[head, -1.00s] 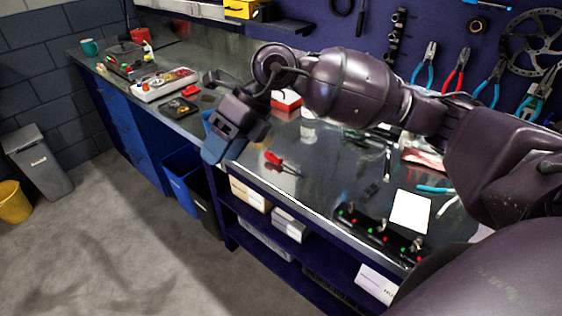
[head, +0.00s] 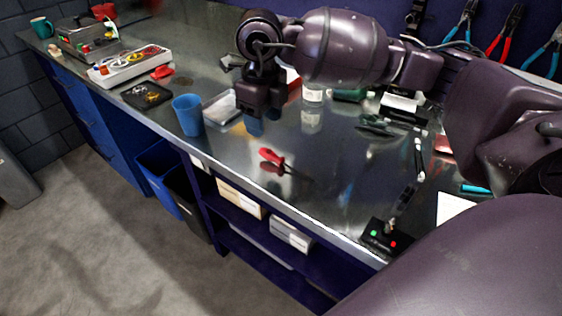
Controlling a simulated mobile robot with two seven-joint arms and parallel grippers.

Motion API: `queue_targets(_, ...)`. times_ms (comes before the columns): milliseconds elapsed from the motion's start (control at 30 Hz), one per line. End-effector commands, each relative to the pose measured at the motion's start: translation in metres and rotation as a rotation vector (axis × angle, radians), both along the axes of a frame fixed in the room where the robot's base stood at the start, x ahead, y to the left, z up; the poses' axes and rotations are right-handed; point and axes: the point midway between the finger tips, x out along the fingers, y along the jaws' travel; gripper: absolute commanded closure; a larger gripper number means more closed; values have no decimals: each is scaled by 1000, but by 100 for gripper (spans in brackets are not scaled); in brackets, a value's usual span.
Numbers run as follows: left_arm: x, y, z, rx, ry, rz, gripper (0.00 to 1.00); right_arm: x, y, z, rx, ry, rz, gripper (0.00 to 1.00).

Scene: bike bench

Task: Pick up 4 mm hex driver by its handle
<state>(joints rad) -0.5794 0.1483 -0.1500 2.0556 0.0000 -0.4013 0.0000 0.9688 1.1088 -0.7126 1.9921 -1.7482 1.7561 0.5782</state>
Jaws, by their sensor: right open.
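A driver with a red handle (head: 271,157) and a thin metal shaft lies on the bench near its front edge. Its shaft points right, away from the edge; no size marking can be read on it. My right gripper (head: 263,122) is open and empty above the bench, pointing down. In the picture it is just above and slightly left of the red handle, apart from it. Its blue fingertips show only partly below the dark gripper body. My left gripper is not in view.
A blue cup (head: 187,115) and a clear tray (head: 221,107) stand left of the gripper. A small black box with lit buttons (head: 383,238) sits at the front edge. Dark tools (head: 378,126) lie behind the driver. The bench around the driver is clear.

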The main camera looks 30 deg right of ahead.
Motion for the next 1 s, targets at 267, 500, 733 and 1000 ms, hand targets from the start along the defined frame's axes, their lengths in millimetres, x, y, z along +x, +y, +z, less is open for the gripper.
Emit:
queue_targets(267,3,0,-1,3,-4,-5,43,0,0,-40,1,4,0,46)
queue_targets(500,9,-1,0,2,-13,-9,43,0,-2,-54,1,4,1,46)
queue_targets(733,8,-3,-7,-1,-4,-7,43,1,-5,-86,2,6,1,46)
queue_targets(1000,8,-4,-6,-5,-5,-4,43,1,-5,-94,1,1,1,46)
